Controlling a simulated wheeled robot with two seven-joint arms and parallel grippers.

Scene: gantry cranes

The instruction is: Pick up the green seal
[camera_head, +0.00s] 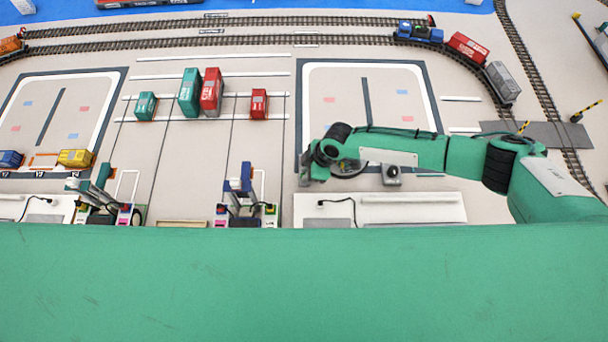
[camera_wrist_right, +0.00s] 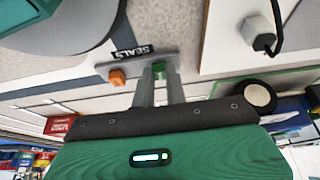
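In the right wrist view the green seal (camera_wrist_right: 159,71) sits between the tips of my right gripper (camera_wrist_right: 158,78), whose two grey fingers are close together with the seal filling the narrow gap. An orange seal (camera_wrist_right: 117,77) stands to its left on a grey strip beside a black label reading "SEALS" (camera_wrist_right: 132,51). I cannot tell whether the green seal is clear of the strip. In the head view my right gripper (camera_head: 304,178) points down near the long white box; the seals are hidden there. My left gripper is not in view.
Teal and red containers (camera_head: 211,90) stand further back. A road pad (camera_head: 335,92) beyond the arm is clear.

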